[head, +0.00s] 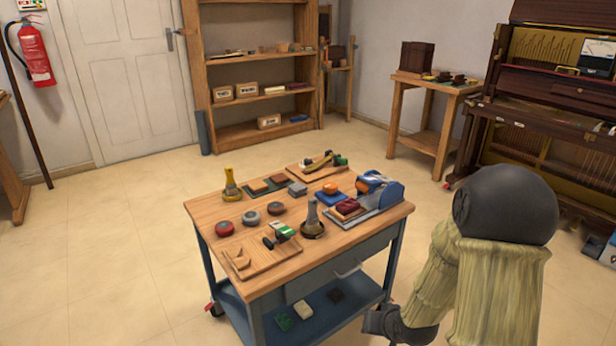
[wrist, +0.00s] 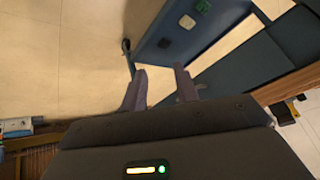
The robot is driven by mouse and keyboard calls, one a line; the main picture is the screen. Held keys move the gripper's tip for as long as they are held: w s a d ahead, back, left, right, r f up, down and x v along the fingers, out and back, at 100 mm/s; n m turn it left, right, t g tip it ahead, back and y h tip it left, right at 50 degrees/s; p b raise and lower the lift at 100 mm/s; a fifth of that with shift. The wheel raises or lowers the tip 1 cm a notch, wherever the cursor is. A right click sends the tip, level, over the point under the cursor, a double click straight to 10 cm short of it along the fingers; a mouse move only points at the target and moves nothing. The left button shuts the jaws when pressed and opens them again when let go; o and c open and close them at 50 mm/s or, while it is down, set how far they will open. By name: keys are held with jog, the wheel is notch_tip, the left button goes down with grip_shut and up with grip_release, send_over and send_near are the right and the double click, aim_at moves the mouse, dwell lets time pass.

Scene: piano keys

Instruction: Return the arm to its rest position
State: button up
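My arm (head: 500,270), in a ribbed tan sleeve with a dark rounded joint, stands at the right of the head view. It bends down and leftward to my dark gripper (head: 378,320), which is low beside the cart's right side, near its lower shelf. In the wrist view the two grey fingers of my gripper (wrist: 161,82) are spread apart with nothing between them. The gripper is open and empty. Its fingertips appear close to the cart's blue lower shelf (wrist: 205,30); whether they touch it I cannot tell.
The wooden-topped cart (head: 205,215) carries pads, tins, brushes and a blue tool. Its lower shelf (head: 262,326) holds a few small blocks. A side table (head: 440,85) and an open piano (head: 560,90) stand at the back right. Floor (head: 120,270) left of the cart is clear.

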jog(key=s+a+r+n+g+h+p, duration=0.1)
jog(key=s+r+g+h+p, duration=0.2)
jog(key=s+r, duration=1)
notch_tip(320, 180, up, 37)
jog(key=g+y+p, duration=0.1)
jog(key=p, duration=3.5)
jog(key=shift+w+p, duration=0.3)
jog(key=shift+w, duration=0.1)
